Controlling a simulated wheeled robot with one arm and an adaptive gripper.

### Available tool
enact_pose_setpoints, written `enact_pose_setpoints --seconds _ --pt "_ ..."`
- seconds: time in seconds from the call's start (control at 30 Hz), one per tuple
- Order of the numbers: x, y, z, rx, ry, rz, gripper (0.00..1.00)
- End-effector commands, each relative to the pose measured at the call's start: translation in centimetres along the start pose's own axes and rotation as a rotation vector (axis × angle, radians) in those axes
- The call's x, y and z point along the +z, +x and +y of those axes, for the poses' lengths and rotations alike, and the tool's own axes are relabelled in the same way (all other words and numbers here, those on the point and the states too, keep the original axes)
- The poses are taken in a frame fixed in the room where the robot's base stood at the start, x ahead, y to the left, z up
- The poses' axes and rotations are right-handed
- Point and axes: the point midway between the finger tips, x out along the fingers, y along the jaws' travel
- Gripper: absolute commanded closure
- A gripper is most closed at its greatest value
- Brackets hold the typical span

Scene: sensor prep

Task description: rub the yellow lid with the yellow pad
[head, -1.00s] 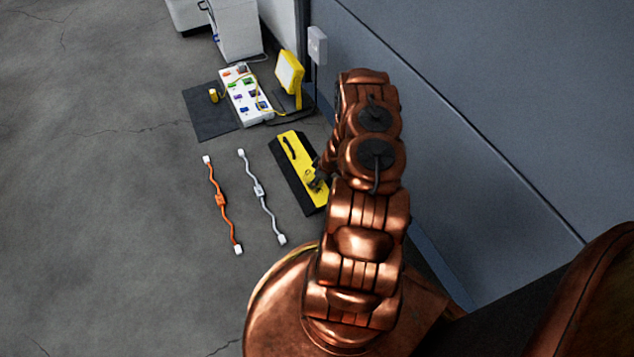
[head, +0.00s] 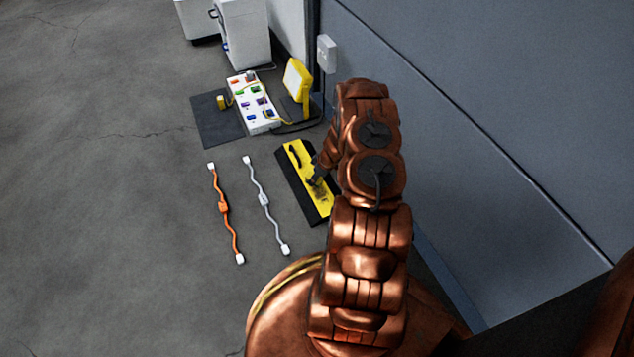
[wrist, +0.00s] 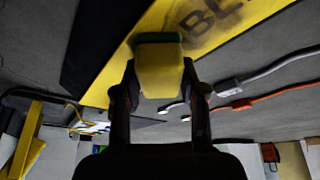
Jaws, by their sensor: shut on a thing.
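In the wrist view the lid (wrist: 228,12) shows dark smudges over black lettering. My gripper (head: 316,180) is over the lid's middle. In the wrist view my gripper (wrist: 159,90) is shut on the yellow pad (wrist: 160,75), which has a dark green layer on its far face. The green face is at the lid's surface; I cannot tell whether it touches. In the head view the pad is hidden by the gripper.
An orange cable (head: 223,207) and a grey cable (head: 264,200) lie left of the lid. Beyond it are a white board with coloured blocks (head: 243,85), a dark mat (head: 212,128) and a yellow lamp (head: 297,78). A grey wall (head: 470,130) rises on the right.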

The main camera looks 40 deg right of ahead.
Motion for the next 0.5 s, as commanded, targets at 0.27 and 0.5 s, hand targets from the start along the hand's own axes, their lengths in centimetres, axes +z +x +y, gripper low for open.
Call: enact_pose_setpoints --seconds 0.27,0.5 --pt "-0.64 0.29 0.57 -0.002 0.000 -0.002 0.87" --pt "-0.14 0.21 0.17 -0.003 0.004 -0.001 0.87"
